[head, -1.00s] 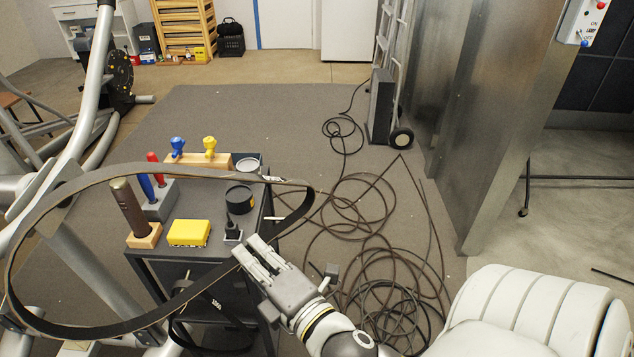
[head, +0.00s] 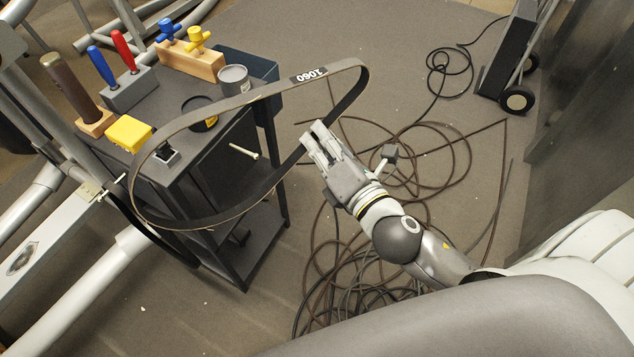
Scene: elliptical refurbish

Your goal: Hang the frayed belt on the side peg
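The belt, a thin dark loop marked 1060 (head: 308,76), hangs in the air beside and partly in front of the tool cart. My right gripper (head: 314,138) is shut on the loop's right-hand stretch. A pale side peg (head: 243,151) sticks out from the right side of the dark cart (head: 205,165). In the picture the peg lies inside the loop's outline, with the belt apart from it; I cannot tell their depth. My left gripper is not in view.
The cart top holds a yellow block (head: 128,133), a grey can (head: 234,79), and tools in stands (head: 128,88). Another dark band (head: 170,243) curves at the cart's front. Coiled cables (head: 350,285) lie on the floor. A hand truck (head: 512,60) stands at upper right.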

